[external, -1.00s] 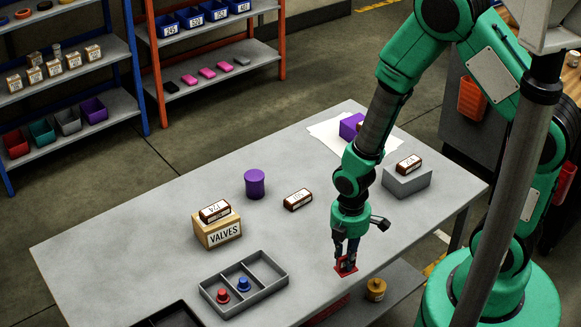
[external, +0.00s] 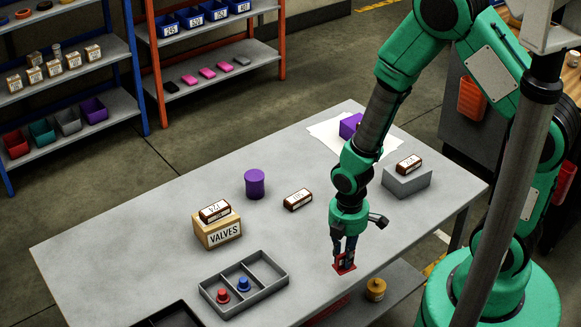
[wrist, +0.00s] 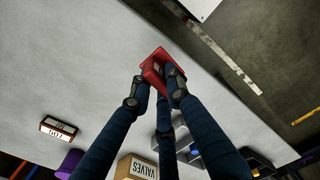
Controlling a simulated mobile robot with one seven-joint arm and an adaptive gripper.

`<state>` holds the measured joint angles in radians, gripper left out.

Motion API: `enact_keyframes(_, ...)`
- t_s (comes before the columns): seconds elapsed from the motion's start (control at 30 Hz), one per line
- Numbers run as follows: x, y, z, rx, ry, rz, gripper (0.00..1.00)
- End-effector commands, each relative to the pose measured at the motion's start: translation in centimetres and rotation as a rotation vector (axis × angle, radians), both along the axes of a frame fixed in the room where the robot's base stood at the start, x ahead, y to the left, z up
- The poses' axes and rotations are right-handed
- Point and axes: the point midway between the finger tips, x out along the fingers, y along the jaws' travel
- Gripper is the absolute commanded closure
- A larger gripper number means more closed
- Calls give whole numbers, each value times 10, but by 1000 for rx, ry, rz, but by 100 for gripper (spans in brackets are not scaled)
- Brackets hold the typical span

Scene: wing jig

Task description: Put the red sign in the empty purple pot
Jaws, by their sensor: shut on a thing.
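The red sign (external: 343,267) is at the front edge of the grey table, below my arm. My gripper (external: 345,254) is shut on it. In the wrist view the red sign (wrist: 152,73) sits between my fingertips (wrist: 158,84). I cannot tell whether it is clear of the tabletop. A purple round pot (external: 255,184) stands upright on the table, left of and behind my gripper. It also shows at the lower left of the wrist view (wrist: 70,161). Its inside is not clearly visible. Another purple thing (external: 350,125) stands on a white sheet, partly hidden by my arm.
A dark labelled block (external: 298,199) lies between pot and gripper. A VALVES box (external: 218,230) with a block on top stands left. A divided grey tray (external: 270,262) holds a red and a blue piece. A grey box (external: 407,183) carrying a block stands right.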

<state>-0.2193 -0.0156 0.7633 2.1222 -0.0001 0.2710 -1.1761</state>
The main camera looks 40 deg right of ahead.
Motion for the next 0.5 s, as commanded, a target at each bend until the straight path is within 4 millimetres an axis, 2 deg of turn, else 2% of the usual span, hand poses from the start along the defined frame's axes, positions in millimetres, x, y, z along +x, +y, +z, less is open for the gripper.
enact_keyframes(0.27, 45, 0, 14, 0, -1, 23, 100)
enact_keyframes(0.5, 105, -3, 32, 0, 1, 58, 100)
